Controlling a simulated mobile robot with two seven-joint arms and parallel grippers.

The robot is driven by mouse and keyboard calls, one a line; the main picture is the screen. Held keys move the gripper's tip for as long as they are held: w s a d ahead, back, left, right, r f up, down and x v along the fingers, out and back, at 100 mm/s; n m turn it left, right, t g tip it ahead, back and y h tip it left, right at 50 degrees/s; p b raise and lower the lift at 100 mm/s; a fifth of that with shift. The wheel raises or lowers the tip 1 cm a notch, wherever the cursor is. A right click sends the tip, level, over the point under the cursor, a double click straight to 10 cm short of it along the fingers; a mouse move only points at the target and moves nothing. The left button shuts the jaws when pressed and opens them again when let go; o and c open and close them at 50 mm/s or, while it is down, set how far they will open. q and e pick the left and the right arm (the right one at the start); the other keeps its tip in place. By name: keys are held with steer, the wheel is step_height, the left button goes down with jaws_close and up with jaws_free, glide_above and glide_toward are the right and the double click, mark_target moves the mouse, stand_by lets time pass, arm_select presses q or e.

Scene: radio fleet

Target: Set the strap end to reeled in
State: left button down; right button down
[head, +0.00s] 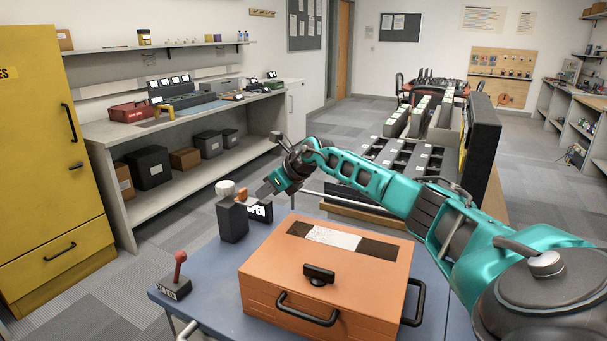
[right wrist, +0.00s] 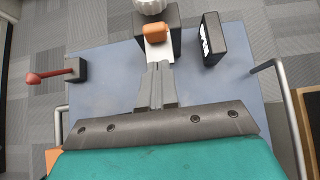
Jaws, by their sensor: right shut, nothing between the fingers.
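The strap end looks to be the small orange tab (head: 242,195), beside the top of a black block (head: 233,223) with a pale ridged knob (head: 226,188). In the right wrist view the orange tab (right wrist: 157,32) lies in front of the black block (right wrist: 173,22), with a pale flat strip (right wrist: 158,54) on the near side of it. My right gripper (right wrist: 157,70) is shut and empty, its fingertips pointing at the strip and tab. Whether they touch the strip I cannot tell. In the head view my right gripper (head: 262,192) is just right of the tab. My left gripper is out of view.
A small display box (head: 260,212) stands right of the block. A red lever (head: 179,268) on a dark base is at the table's left. A large orange case (head: 300,278) with black handles fills the front. The blue table top (head: 215,270) is clear between lever and case.

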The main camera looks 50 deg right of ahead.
steer(key=v, duration=1)
steer(key=shift+f, duration=0.1)
